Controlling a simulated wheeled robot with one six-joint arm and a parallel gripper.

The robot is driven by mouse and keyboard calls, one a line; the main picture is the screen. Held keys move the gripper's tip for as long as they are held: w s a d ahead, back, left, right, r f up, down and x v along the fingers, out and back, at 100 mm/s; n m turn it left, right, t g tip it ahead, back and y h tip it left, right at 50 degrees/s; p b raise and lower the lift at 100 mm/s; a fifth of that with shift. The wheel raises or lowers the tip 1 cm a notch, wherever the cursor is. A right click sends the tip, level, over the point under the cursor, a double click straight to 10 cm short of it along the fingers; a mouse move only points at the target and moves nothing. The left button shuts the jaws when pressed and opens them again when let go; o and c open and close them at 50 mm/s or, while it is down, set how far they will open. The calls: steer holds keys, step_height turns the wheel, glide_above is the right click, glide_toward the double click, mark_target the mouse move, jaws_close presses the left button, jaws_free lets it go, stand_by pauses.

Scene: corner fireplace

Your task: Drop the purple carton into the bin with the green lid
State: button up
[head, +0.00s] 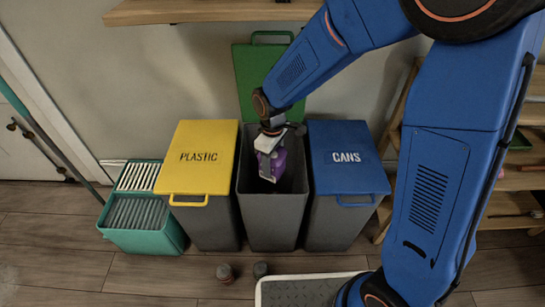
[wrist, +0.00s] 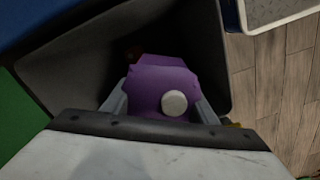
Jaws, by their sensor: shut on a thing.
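The purple carton (head: 279,162) is in my gripper (head: 270,148), at the mouth of the middle bin (head: 274,218). That bin is grey, and its green lid (head: 257,72) stands open against the wall. In the wrist view, the carton (wrist: 165,88) shows its purple top and a round white cap, with a grey finger on each side. My gripper (wrist: 162,105) is shut on it. Dark bin walls (wrist: 75,70) surround the carton in that view. Something small and reddish brown lies beyond the carton, too dark to make out.
A bin with a yellow PLASTIC lid (head: 198,168) stands left of the open bin, and one with a blue CANS lid (head: 345,170) stands right; both are closed. A teal crate (head: 142,240) stands far left. Two small items (head: 224,272) and a tray (head: 310,290) lie in front. A shelf (head: 200,11) hangs above.

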steer(key=shift+f, duration=0.4)
steer(key=o, duration=1.1)
